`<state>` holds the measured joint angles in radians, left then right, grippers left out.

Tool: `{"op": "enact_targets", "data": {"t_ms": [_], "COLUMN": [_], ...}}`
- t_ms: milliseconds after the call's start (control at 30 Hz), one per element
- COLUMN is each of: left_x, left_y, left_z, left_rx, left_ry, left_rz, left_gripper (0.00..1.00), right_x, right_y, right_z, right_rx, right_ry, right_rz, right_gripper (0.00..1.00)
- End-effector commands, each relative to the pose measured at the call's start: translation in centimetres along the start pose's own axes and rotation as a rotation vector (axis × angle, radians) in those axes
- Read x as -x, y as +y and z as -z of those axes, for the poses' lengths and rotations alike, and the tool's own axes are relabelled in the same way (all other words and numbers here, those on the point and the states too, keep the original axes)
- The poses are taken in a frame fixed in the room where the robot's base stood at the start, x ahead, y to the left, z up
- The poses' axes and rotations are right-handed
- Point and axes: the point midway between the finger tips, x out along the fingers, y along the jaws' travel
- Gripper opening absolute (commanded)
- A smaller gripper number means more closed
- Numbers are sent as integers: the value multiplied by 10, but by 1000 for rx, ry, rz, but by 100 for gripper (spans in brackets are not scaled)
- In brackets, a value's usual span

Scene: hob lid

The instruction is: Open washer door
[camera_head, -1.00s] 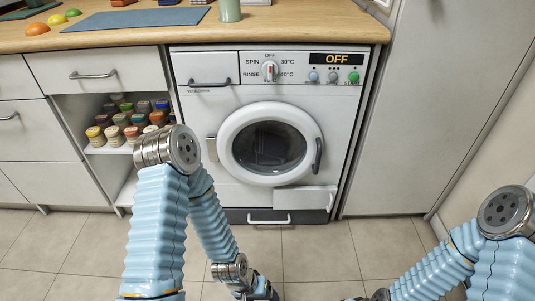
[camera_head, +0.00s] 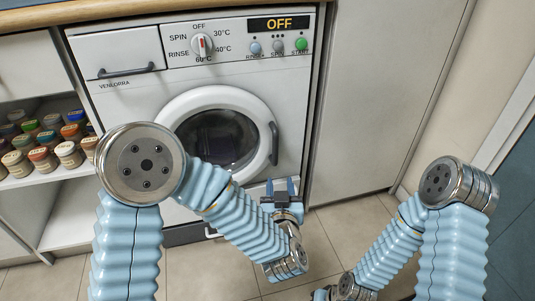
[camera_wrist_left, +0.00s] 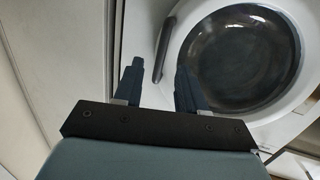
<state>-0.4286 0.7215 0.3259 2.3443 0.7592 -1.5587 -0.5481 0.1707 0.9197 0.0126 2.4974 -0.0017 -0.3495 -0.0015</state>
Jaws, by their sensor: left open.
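The white washer (camera_head: 130,108) stands under the counter. Its round door (camera_head: 262,112) has a white ring and dark glass, and looks shut. The dark upright door handle (camera_head: 274,144) is on the ring's right side. My left gripper (camera_head: 281,186) is open and empty, just below the handle, with its fingers pointing up toward it. In the left wrist view, the handle (camera_wrist_left: 164,50) lies beyond and between the two fingertips (camera_wrist_left: 161,68), apart from them. My right arm shows at the lower right, but I cannot make out its gripper fingers.
A shelf with several small jars (camera_head: 40,153) is left of the washer. A tall pale cabinet panel (camera_head: 365,90) stands to its right. The tiled floor (camera_head: 345,225) in front looks clear apart from my arms.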

Motion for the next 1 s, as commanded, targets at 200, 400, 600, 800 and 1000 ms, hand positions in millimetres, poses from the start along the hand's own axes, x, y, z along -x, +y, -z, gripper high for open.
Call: {"op": "enact_targets", "data": {"t_ms": [200, 400, 600, 800, 1000], "left_x": [11, -26, -73, -107, -120], "left_y": [5, 1, -2, -4, -5], "left_z": [28, 32, 37, 41, 42], "left_rx": [-22, -19, -19, -20, -21], "left_ry": [111, 110, 110, 110, 109], "left_rz": [71, 74, 74, 71, 69], "left_gripper": [40, 40, 40, 40, 40], "right_x": [-10, -11, -13, -15, -15], "right_y": [5, 5, 6, 6, 6], "right_z": [0, 0, 0, 0, 0], "right_rx": [-2, -2, -2, -2, -2], "right_ry": [0, 0, 1, 2, 2], "right_rz": [0, 0, 0, 0, 0], "right_gripper": [0, 0, 0, 0, 0]}}
